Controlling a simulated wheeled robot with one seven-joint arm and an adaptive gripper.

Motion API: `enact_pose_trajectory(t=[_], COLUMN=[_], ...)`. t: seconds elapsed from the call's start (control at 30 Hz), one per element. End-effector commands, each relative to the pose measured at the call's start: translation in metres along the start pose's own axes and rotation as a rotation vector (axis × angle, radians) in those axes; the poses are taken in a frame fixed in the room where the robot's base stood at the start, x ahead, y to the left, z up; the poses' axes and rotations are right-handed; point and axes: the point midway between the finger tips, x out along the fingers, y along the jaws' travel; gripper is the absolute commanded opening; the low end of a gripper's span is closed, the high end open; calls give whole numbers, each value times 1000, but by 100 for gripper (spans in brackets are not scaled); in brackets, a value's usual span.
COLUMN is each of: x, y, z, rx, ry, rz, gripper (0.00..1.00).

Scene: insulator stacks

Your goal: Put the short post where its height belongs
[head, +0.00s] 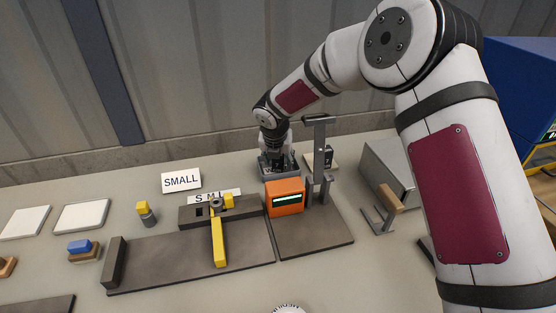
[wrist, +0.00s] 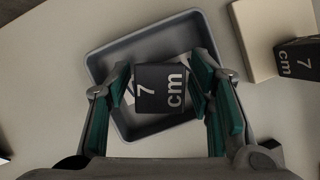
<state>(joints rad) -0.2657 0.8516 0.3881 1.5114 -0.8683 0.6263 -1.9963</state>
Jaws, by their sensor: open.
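My gripper (wrist: 163,95) is open over a grey tray (wrist: 125,128), its teal pads on either side of a black block marked "7 cm" (wrist: 158,88). I cannot tell whether the pads touch the block. In the head view my gripper (head: 277,160) is down at the tray (head: 293,172) behind the orange device. A small post with a yellow top and grey lower part (head: 147,214) stands upright left of the gauge; I cannot tell whether it is the short post. The dark gauge block (head: 190,215) carries an "S M L" label (head: 214,196) and a yellow lever (head: 218,242).
The orange display device (head: 285,197) and a grey upright stand (head: 319,150) are close to my gripper. A "SMALL" sign (head: 181,181) and white plates (head: 81,216) are left.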

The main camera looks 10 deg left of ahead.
Motion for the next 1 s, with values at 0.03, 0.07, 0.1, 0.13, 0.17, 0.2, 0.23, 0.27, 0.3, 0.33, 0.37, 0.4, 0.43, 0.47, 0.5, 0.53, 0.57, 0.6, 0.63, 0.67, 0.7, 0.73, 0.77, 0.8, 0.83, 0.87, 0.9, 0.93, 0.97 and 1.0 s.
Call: enact_pose_trajectory(t=[0.03,0.07,0.1,0.13,0.17,0.2,0.23,0.27,0.3,0.33,0.37,0.4,0.43,0.47,0.5,0.53,0.57,0.6,0.63,0.67,0.7,0.73,0.77,0.8,0.83,0.87,0.9,0.93,0.97,1.0], x=[-2,-3,-7,-11,-16,-23,-30,-36,-44,-51,-58,-66,-72,-78,-86,-92,-96,-102,-106,-109,-113,-116,-118,-120,-121,-122,-123,-123,-123,-123], y=[0,0,0,0,0,0,0,0,0,0,0,-1,0,0,0,0,0,0,0,0,0,0,0,0,0,0,0,0,0,0], z=[0,1,1,1,1,1,1,1,1,1,1,1,1,1,1,1,1,1,1,1,1,1,1,1,1,1,1,1,1,1], rx=[1,1,1,1,1,1,1,1,0,0,0,1,1,1,1,1,1,0,0,0,0,0,0,0,0,0,0,0,0,0], ry=[0,0,-1,-1,-1,-2,-2,-2,-2,-2,-2,-2,-1,-1,-1,-2,-2,-2,-1,-1,0,0,0,0,0,0,0,0,0,0], rz=[0,0,0,0,1,1,1,1,1,1,1,0,0,0,1,1,1,0,0,0,0,0,0,0,0,1,1,0,0,0], gripper=[48,48,48,48,48,48,48,48,48,48,48,48,48,48,48,48,48,48,48,48,48,48,48,48,48,48,48,48,48,48])
